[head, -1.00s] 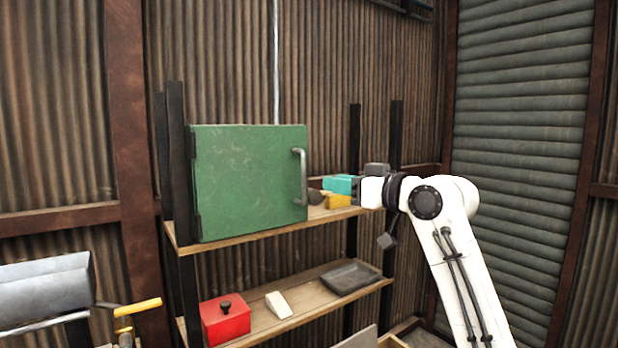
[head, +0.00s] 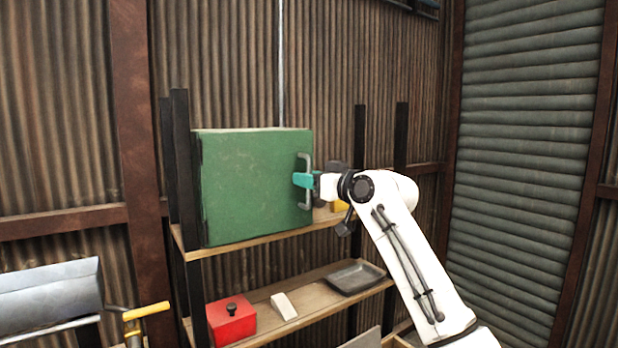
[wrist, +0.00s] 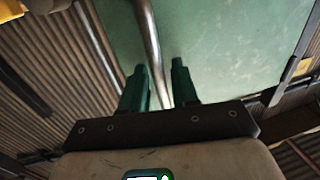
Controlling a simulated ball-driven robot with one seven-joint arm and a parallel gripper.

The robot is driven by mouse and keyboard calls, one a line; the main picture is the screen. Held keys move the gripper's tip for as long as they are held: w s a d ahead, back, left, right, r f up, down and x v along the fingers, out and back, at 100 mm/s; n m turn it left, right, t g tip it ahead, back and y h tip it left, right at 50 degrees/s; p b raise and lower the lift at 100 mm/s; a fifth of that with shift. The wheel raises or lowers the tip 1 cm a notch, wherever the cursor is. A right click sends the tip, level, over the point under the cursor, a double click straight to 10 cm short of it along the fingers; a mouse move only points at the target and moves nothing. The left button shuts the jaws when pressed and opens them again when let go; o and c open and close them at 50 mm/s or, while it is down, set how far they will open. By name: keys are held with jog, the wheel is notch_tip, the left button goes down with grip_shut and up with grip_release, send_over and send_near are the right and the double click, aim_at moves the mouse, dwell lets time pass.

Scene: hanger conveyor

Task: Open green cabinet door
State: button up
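The green cabinet door (head: 250,185) is shut, on the upper shelf of a rack. Its grey vertical bar handle (head: 307,163) is on the door's right side. My gripper (head: 303,180) is at the handle, with its teal fingers level with the bar's middle. In the wrist view, the handle (wrist: 148,40) runs down between the two fingers of my gripper (wrist: 160,80). The fingers are apart, with a gap visible beside the bar. The green door (wrist: 220,50) fills the upper right behind them.
A red box (head: 231,320), a white wedge (head: 284,306) and a dark tray (head: 355,277) are on the lower shelf. A yellow item (head: 340,206) is on the upper shelf behind my gripper. A yellow-handled fixture (head: 146,311) stands at the lower left.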

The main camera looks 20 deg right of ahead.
jog(key=shift+c, duration=0.2)
grip_shut()
dwell(0.4)
